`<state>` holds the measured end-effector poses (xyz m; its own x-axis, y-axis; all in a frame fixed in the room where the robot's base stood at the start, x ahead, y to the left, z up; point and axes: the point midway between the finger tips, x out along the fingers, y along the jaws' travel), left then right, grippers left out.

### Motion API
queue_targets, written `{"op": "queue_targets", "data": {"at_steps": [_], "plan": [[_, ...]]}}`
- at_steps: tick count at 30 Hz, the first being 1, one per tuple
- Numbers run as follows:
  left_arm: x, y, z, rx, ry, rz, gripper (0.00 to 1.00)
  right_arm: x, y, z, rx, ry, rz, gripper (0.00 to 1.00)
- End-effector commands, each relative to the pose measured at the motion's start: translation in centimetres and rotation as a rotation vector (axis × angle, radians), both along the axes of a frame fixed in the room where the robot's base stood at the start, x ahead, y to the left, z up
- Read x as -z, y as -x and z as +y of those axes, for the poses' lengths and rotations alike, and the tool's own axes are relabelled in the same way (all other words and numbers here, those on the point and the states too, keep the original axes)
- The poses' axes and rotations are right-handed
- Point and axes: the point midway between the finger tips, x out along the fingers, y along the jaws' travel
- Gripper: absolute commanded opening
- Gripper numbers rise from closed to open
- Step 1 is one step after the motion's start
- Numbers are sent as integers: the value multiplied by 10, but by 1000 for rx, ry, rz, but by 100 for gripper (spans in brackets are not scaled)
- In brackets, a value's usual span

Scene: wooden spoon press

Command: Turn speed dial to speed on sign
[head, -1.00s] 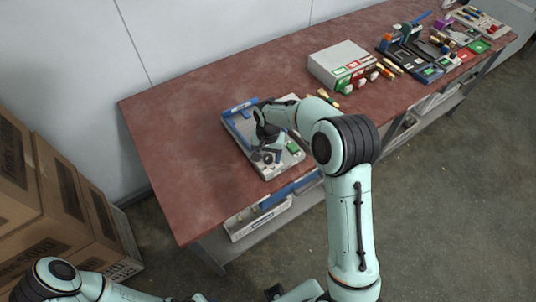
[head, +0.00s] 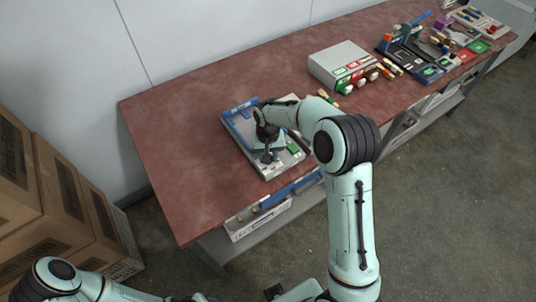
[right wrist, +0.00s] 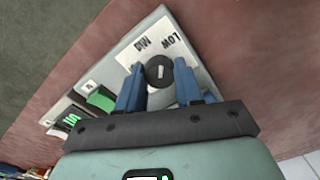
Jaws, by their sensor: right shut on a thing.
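The press unit (head: 238,128), a grey panel with a blue bar along its back, lies on the red-brown bench. In the right wrist view, its black round speed dial (right wrist: 158,72) with a white mark sits by a white label plate (right wrist: 140,58) reading MID and LOW upside down. My right gripper (right wrist: 158,82) is shut on the dial, one blue finger on each side. In the head view my right gripper (head: 268,156) hides the dial. A green button (right wrist: 100,98) and a small dark sign (right wrist: 70,118) with green characters, hard to read, sit left of it. My left gripper is out of view.
A grey box (head: 340,62) with coloured fronts stands farther right on the bench (head: 165,130), with more fixtures and small parts beyond. A white bin (head: 258,220) sits below the front edge. Cardboard boxes (head: 60,190) stand at left. The bench's left end is clear.

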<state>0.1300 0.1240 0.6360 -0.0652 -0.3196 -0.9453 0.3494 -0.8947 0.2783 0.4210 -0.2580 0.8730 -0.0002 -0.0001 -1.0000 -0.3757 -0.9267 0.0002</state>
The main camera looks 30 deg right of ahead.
Motion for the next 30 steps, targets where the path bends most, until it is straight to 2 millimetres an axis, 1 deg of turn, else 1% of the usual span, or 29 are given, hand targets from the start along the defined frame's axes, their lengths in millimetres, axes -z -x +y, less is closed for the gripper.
{"op": "queue_targets", "data": {"at_steps": [9, 18, 24, 30], "plan": [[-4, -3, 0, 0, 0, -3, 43, -1, 0, 0, -299, 0, -1, 5], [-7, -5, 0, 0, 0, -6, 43, -1, -1, 0, -540, 0, -1, 5], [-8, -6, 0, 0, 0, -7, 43, -1, 0, 0, -646, 0, -1, 5], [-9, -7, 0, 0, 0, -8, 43, -1, 0, 0, -705, 0, -1, 5]]}}
